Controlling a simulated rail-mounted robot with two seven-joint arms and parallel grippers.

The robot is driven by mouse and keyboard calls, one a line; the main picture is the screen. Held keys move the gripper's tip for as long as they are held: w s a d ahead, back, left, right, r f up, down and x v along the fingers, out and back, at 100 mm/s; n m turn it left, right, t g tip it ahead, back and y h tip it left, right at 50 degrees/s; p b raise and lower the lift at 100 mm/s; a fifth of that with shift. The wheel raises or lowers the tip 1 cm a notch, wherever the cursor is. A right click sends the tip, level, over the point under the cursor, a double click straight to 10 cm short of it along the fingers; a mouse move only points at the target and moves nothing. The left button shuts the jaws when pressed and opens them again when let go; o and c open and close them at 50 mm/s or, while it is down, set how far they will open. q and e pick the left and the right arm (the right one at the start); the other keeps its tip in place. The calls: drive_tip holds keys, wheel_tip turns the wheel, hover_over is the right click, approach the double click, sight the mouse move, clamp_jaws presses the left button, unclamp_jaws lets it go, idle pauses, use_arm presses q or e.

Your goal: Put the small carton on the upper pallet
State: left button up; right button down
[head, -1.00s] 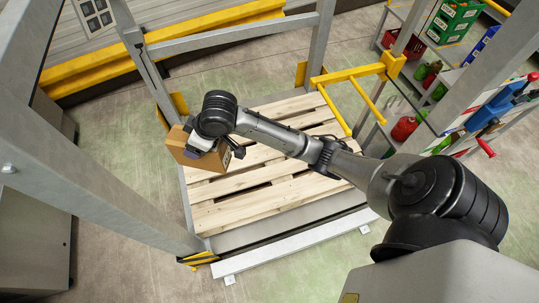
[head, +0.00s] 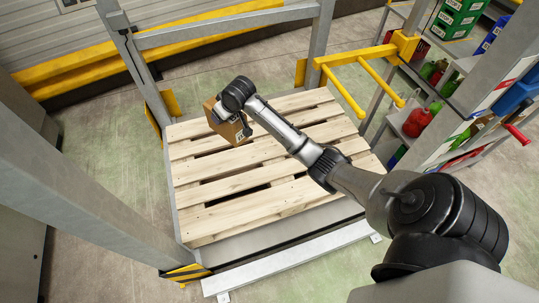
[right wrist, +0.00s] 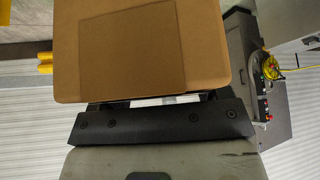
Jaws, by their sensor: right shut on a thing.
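The small carton (head: 226,123) is a brown cardboard box at the left back part of the wooden pallet in the head view. My right gripper (head: 238,118) is shut on the carton, its jaws mostly hidden behind the wrist and the box. The carton also fills the upper part of the right wrist view (right wrist: 140,50), close against the gripper (right wrist: 162,103). The slatted pallet (head: 215,217) lies on a grey platform and is otherwise bare. I cannot tell whether the carton touches the slats. My left gripper is not in view.
Grey posts and rails frame the platform. A yellow gate bar (head: 345,95) stands at its right back side. A shelf with green crates (head: 462,12) and a red canister (head: 417,122) is at the right. The pallet's front and right are clear.

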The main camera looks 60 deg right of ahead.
drive_tip(key=s+d+f+m+h+b, duration=0.1)
drive_tip(key=s+d+f+m+b, duration=0.15)
drive_tip(key=d+f+b, duration=0.8)
drive_tip(key=s+d+f+m+g+h+b, duration=0.1)
drive_tip(key=s+d+f+b, duration=0.4)
drive_tip(key=f, duration=1.1)
drive_tip(key=s+d+f+m+h+b, duration=0.1)
drive_tip(key=s+d+f+m+b, duration=0.1)
drive_tip(key=d+f+b, duration=0.65)
drive_tip(key=w+a+f+b, duration=0.3)
drive_tip(key=a+f+b, duration=0.4)
drive_tip(key=a+f, duration=0.6)
wheel_tip(320, 180, down, 3)
drive_tip(key=shift+w+a+g, duration=0.2)
drive_tip(key=shift+a+g, duration=0.1)
drive_tip(key=shift+a, duration=0.05)
drive_tip(key=c, duration=0.5)
unclamp_jaws()
drive_tip(key=shift+f, duration=0.3)
drive_tip(key=shift+c, duration=0.2)
drive_tip(key=o, duration=0.4)
drive_tip(key=shift+r, duration=0.1)
drive_tip(key=shift+o, duration=0.3)
